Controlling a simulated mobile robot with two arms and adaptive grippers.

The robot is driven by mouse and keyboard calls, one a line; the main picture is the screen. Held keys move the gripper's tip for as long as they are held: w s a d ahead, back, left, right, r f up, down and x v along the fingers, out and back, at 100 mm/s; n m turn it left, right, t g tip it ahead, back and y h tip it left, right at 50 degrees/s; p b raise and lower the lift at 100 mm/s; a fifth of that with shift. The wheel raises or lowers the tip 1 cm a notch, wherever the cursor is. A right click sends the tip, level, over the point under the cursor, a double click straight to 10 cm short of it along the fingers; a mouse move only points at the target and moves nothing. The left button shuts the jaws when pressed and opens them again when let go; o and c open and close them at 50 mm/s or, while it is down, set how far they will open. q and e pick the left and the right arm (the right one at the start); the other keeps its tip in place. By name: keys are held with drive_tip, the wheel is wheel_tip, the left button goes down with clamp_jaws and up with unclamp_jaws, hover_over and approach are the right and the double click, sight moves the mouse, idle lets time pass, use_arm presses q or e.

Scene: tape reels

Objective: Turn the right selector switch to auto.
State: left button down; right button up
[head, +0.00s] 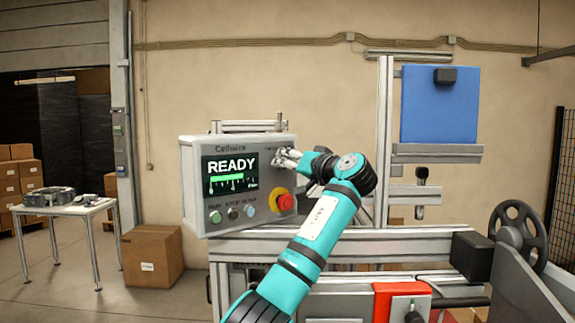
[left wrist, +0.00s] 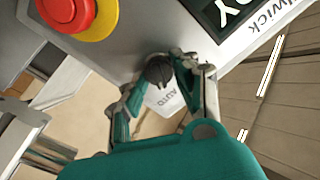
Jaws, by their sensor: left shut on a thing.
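The light grey control panel (head: 190,165) has a lit screen reading READY (head: 230,170). My left gripper (head: 284,157) is at the panel's upper right, beside the screen. It hides the selector switch in the head view. In the left wrist view, the dark round knob of the selector switch (left wrist: 159,70) sits between the fingertips of my left gripper (left wrist: 165,75), which is shut on it. A label reading AUTO (left wrist: 172,101) shows beside the knob. I cannot tell which way the knob points. My right gripper is not in view.
A red emergency stop button (head: 286,202) on a yellow base sits just below the gripper. It also shows in the left wrist view (left wrist: 68,12). Several small buttons (head: 232,214) line the panel's bottom. Machine framing (head: 420,240) and a black handwheel (head: 518,232) stand to the right.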

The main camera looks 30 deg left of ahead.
use_arm(q)
drive_tip(key=shift+r+m, duration=0.1)
drive_tip(key=shift+m, duration=0.3)
drive_tip(key=c, duration=1)
unclamp_jaws()
drive_tip(key=shift+d, duration=0.1)
drive_tip(key=v, duration=1.2)
